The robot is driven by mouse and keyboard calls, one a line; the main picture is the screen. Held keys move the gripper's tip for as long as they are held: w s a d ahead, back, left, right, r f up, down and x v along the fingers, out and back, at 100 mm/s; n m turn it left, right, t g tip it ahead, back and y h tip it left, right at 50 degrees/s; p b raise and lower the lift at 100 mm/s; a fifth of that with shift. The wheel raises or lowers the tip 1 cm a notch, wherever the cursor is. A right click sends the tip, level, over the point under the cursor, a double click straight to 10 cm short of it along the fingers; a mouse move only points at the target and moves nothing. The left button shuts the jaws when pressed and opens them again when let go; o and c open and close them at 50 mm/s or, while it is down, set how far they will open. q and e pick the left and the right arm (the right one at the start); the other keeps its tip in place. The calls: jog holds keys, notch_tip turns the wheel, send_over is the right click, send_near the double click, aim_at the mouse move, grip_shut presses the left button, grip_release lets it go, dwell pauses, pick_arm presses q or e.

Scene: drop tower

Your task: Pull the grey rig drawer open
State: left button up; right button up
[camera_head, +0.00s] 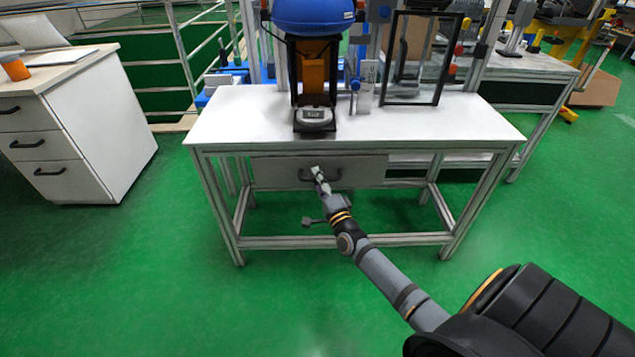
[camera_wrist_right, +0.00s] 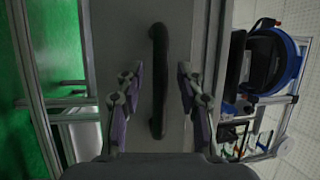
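The grey rig drawer (camera_head: 275,172) hangs under the white table's top, and its front looks close to the table's front edge. Its dark bar handle (camera_head: 304,177) is at the middle of the front. My right gripper (camera_head: 319,175) is at the handle. In the right wrist view the drawer front (camera_wrist_right: 113,55) fills the middle, with the handle (camera_wrist_right: 157,95) running up and down the picture. The right gripper (camera_wrist_right: 161,75) is open, one finger on each side of the handle, with gaps to both. My left gripper is not in view.
The white table (camera_head: 220,115) carries a blue-topped rig (camera_head: 312,15) and a dark upright frame (camera_head: 437,75). Its metal legs stand either side of the drawer. A white cabinet (camera_head: 100,125) stands at left. The green floor (camera_head: 250,300) before the table is clear.

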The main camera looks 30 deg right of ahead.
grip_shut()
dwell(0.6)
